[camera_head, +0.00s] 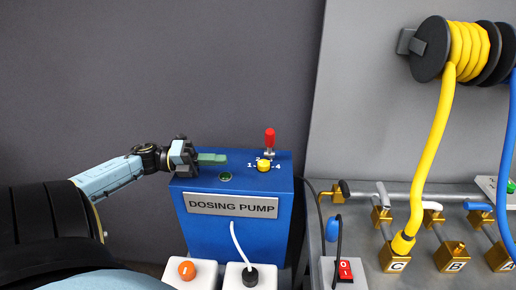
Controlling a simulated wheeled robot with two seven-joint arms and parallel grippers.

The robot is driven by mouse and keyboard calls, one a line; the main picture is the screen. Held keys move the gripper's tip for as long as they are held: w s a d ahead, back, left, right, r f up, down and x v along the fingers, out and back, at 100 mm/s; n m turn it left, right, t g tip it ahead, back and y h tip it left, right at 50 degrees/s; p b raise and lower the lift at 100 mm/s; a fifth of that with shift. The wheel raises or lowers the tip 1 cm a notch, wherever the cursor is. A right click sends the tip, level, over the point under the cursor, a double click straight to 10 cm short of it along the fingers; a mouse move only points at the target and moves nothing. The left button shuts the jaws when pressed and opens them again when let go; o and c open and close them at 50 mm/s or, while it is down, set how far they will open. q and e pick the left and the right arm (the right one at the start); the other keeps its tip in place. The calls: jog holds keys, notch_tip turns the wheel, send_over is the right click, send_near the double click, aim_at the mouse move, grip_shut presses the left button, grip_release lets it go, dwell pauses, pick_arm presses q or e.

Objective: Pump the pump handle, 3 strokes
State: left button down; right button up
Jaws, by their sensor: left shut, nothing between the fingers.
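The blue dosing pump (236,235) stands in the middle of the view. A red-topped handle (270,139) stands upright at the back right of its top, and I take it as the pump handle. A yellow knob (263,166) with a number scale sits just in front of it. My left gripper (222,158) is shut and empty. It reaches in from the left over the pump's top, with its greenish fingers pointing right, apart from the red handle. My right gripper is not in view.
A small green button (225,177) is on the pump's top. To the right are a red switch (345,270), brass valves (453,257), and yellow (436,150) and blue hoses hanging from a reel.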

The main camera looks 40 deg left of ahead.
aim_at(270, 145)
pick_arm(q)
jog(key=x, duration=0.9)
jog(key=shift+w+d+r+p, duration=0.1)
jog(key=shift+w+d+p, duration=0.1)
jog(key=shift+p, duration=0.15)
jog(key=w, duration=0.1)
jog(key=w+a, duration=0.1)
jog(key=shift+w+r, duration=0.3)
jog(key=shift+r, duration=0.05)
jog(key=shift+w+a+r, duration=0.2)
jog(key=shift+w+a, duration=0.05)
jog(key=shift+w, duration=0.25)
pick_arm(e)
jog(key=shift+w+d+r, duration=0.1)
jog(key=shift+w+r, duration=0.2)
